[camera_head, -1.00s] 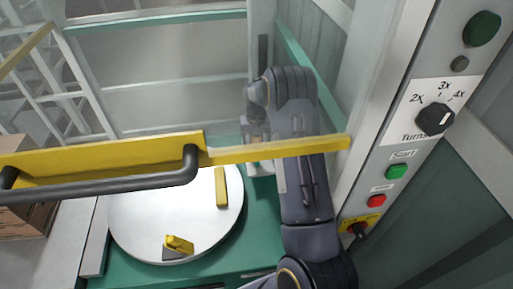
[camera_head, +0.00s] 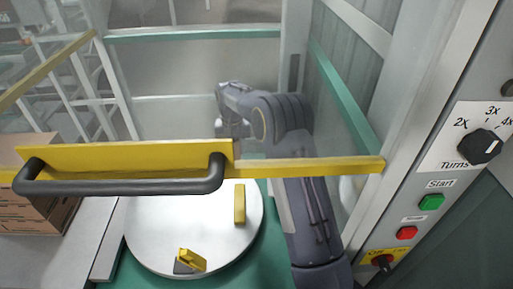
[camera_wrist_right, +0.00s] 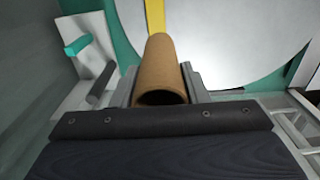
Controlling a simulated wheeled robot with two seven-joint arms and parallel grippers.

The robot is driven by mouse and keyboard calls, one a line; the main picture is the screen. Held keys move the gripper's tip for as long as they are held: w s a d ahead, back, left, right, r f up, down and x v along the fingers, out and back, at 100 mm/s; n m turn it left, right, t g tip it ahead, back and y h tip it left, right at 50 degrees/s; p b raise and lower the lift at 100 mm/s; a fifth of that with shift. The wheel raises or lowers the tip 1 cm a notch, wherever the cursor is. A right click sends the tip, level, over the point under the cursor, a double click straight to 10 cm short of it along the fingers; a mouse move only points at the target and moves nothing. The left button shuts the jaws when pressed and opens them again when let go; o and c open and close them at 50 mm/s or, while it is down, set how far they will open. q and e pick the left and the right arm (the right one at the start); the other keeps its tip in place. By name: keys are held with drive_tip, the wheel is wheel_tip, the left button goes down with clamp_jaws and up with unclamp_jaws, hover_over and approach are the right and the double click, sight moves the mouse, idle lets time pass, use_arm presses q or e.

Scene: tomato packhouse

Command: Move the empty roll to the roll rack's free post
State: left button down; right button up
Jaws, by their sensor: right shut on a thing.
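The empty roll (camera_wrist_right: 160,75) is a bare brown cardboard tube in the right wrist view. My right gripper (camera_wrist_right: 160,82) is shut on it, with one grey finger on each side and the tube's open end facing the camera. In the head view my right gripper (camera_head: 232,130) is behind the clear panel with the yellow bar, beyond the turntable; the roll cannot be made out there. I cannot identify the roll rack or its free post in either view. My left gripper is not in view.
A yellow bar (camera_head: 310,167) with a black handle (camera_head: 125,182) crosses in front of my right arm. The round grey turntable (camera_head: 190,225) carries yellow pieces. A control panel (camera_head: 475,145) stands right, and cardboard boxes (camera_head: 35,210) left. A white plate (camera_wrist_right: 85,60) bears a dark cylinder (camera_wrist_right: 103,86).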

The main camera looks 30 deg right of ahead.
drive_tip(key=a, duration=0.1)
drive_tip(key=w+a+r+p, duration=0.1)
drive_tip(key=a, duration=0.1)
drive_tip(key=shift+w+a+r, duration=0.15)
drive_tip(key=shift+w+r, duration=0.15)
drive_tip(key=shift+w, duration=0.05)
